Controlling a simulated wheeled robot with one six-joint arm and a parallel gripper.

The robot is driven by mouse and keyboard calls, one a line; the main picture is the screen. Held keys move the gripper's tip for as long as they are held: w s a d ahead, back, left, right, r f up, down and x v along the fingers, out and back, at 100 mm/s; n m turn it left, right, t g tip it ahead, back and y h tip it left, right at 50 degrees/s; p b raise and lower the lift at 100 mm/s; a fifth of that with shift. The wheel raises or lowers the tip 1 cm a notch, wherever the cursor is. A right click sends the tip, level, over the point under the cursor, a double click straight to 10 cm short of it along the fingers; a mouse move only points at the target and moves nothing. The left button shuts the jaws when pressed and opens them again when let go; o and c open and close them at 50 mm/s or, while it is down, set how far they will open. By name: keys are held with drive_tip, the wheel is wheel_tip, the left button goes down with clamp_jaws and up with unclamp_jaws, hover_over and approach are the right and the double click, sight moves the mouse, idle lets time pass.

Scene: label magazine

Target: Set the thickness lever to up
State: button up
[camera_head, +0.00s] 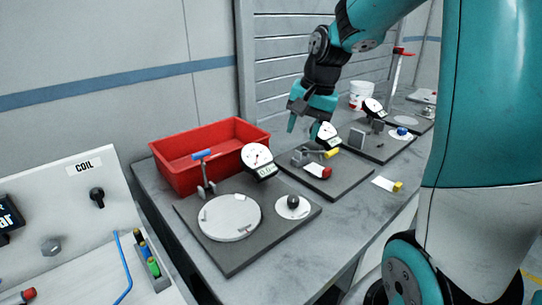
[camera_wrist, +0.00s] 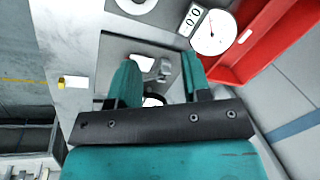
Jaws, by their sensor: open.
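My gripper (camera_head: 303,127) is open and empty above the back of the middle dark plate (camera_head: 346,184). That plate carries a dial gauge (camera_head: 327,134), a grey metal part with a bar, a red-ended piece (camera_head: 318,170) and a yellow-ended piece (camera_head: 332,153). In the wrist view, a grey metal part (camera_wrist: 164,70) shows between the two teal fingers, apart from them. A blue-topped lever (camera_head: 202,156) stands upright on the nearest plate, beside a white disc (camera_head: 229,217). No label shows which part is the thickness lever, and my fingers partly hide the middle plate in the wrist view.
A red bin (camera_head: 160,165) stands behind the nearest plate, close to the gripper's right in the wrist view. A nearer dial gauge (camera_head: 257,157) and black knob (camera_head: 293,202) share that plate.

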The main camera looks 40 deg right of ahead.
drive_tip(key=s+a+f+n+y+b, duration=0.1)
drive_tip(key=s+a+n, duration=0.2)
drive_tip(key=a, duration=0.8)
drive_tip(key=n, duration=0.2)
drive_tip(key=shift+s+a+n+b, duration=0.15)
drive_tip(key=shift+a+n+b, duration=0.1)
drive_tip(key=shift+n+b, duration=0.05)
